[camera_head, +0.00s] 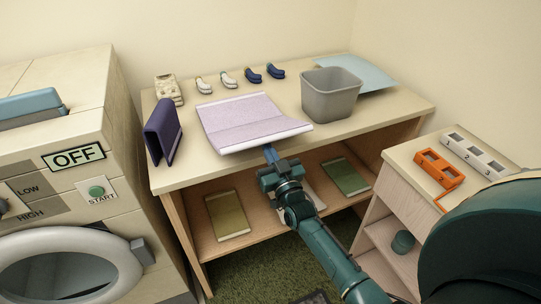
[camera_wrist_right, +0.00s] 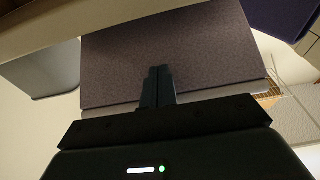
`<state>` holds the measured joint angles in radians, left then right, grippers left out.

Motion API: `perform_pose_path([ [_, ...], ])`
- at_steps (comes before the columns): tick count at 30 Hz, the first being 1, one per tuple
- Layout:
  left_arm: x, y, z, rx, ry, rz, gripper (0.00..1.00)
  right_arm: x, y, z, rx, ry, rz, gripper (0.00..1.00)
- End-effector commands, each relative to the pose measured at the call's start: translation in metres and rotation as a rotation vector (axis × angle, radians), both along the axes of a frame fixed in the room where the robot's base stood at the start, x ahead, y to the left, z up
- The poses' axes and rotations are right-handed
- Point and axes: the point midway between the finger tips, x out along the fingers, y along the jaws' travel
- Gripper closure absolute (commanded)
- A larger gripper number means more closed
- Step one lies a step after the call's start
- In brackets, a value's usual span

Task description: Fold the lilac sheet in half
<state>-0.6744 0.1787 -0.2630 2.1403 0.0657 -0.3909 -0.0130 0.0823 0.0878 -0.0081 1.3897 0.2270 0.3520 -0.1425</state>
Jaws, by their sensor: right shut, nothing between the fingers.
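The lilac sheet (camera_head: 243,110) lies spread on the tabletop, with a crease running across it near its front edge. The strip in front of the crease looks slightly tilted, and its right corner sticks out. My right gripper (camera_head: 269,152) is at the sheet's front edge by the table's front. Its fingers are shut with nothing between them. In the right wrist view, the shut fingers (camera_wrist_right: 158,85) show against the sheet (camera_wrist_right: 205,45), which looks darker there. I cannot tell whether the fingertips touch it. My left gripper is out of view.
A grey bin (camera_head: 330,95) stands right of the sheet, and a dark purple folded cloth (camera_head: 162,132) stands left. A washer (camera_head: 75,200) is at left; an orange holder (camera_head: 438,168) sits on the right cabinet.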

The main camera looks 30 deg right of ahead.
Motion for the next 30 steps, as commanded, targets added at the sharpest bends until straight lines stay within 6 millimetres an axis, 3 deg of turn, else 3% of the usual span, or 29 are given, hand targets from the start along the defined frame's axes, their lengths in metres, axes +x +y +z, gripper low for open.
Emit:
perform_pose_path([
  [16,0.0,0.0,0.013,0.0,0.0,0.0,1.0,0.025,-0.001,0.031,0.0,0.0,0.0,1.0],
  [30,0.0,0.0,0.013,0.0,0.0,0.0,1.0,0.028,-0.002,0.034,0.001,0.0,0.0,1.0],
])
